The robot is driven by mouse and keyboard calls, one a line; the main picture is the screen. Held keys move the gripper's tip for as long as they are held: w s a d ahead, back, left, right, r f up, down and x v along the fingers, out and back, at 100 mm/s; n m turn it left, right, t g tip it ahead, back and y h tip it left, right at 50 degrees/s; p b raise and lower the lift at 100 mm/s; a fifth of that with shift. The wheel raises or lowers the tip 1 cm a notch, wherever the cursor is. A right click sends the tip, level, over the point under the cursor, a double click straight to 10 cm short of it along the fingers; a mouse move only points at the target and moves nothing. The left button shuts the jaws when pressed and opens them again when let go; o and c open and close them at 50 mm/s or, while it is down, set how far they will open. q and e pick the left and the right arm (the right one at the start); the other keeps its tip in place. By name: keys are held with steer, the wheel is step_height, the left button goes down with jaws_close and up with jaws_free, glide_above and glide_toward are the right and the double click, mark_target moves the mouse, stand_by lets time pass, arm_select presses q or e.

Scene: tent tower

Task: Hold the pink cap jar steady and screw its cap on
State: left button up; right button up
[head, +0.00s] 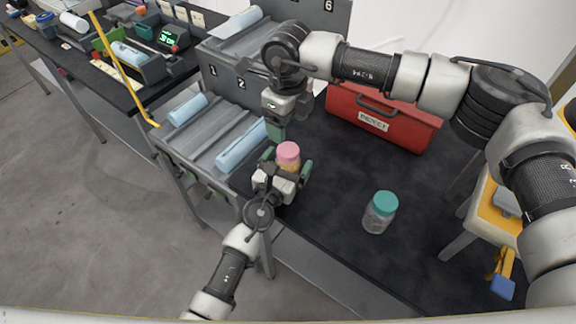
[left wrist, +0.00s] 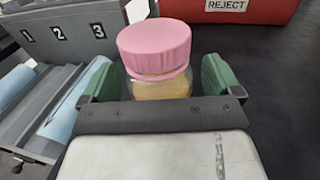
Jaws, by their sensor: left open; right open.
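The pink cap jar (head: 289,158) stands upright on the black table, with its pink cap (left wrist: 155,46) resting on top and a pale yellowish content in the clear body. My left gripper (head: 285,172) is open around the jar; in the left wrist view its green finger pads (left wrist: 158,82) stand on both sides of the jar, with a gap at least on the right. My right gripper (head: 275,131) is open and empty, pointing down just behind and left of the jar in the head view. Whether the cap is fully screwed on cannot be told.
A clear jar with a teal cap (head: 380,212) stands to the right on the table. A red reject box (head: 385,118) is at the back. A grey rack with blue rolls (head: 207,137) is close on the left. The table's middle is clear.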

arm_select(q)
steer(key=c, duration=1.4)
steer(key=shift+c, duration=1.3)
jaws_close()
arm_select(e)
steer(key=shift+n, duration=0.3)
steer(key=n, duration=0.4)
steer(key=shift+a+n, duration=0.1)
steer(key=shift+n, duration=0.2)
steer(key=n, duration=0.5)
steer(key=shift+n, duration=0.4)
steer(key=n, duration=0.5)
steer(key=shift+n, duration=0.4)
steer(key=n, duration=0.5)
steer(key=shift+n, duration=0.4)
